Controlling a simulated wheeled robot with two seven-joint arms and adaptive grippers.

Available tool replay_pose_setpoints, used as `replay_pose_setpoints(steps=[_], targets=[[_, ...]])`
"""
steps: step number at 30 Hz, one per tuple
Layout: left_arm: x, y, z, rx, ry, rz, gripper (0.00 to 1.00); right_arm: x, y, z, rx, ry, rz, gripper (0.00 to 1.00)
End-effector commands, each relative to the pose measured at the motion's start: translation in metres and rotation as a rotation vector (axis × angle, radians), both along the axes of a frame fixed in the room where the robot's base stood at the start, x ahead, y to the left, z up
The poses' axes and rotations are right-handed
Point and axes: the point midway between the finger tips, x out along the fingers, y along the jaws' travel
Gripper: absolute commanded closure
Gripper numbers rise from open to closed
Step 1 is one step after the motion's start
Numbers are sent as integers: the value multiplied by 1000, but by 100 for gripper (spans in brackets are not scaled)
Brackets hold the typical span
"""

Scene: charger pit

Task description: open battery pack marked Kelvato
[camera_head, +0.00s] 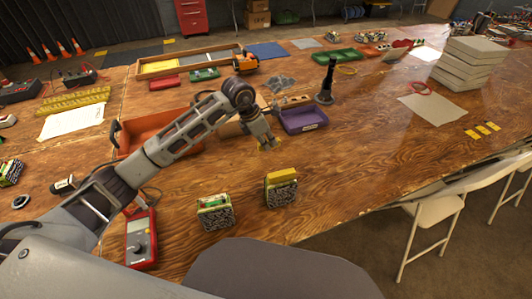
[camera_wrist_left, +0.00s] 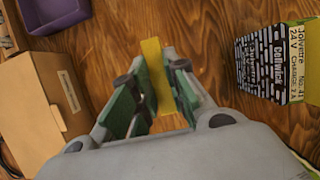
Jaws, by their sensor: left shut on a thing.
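My left gripper (camera_head: 268,146) is raised above the table beyond the two battery packs. It is shut on a thin yellow lid (camera_wrist_left: 151,70), held between its green pads in the wrist view. The left battery pack (camera_head: 215,215) has no yellow lid on top and shows green and pale parts inside. The right battery pack (camera_head: 280,192) has its yellow lid on. A pack (camera_wrist_left: 262,65) with a label reading "Jolvette" and "24 V" stands right of the gripper in the wrist view. I cannot read the mark Kelvato on any pack. My right gripper is out of view.
A purple bin (camera_head: 303,118) and a cardboard box (camera_wrist_left: 40,105) lie near the gripper. An orange tray (camera_head: 135,133) is behind my left arm. A red meter (camera_head: 141,240) lies at the front left. Bare wood is free right of the packs.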

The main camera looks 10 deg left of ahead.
Motion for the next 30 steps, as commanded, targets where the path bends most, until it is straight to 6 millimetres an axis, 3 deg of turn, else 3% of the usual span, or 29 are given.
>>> replay_pose_setpoints(steps=[15, 30], targets=[[13, -8, 8, 0, -2, 312, 100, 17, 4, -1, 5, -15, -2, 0], [16, -9, 11, 1, 0, 386, 100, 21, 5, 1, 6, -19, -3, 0]])
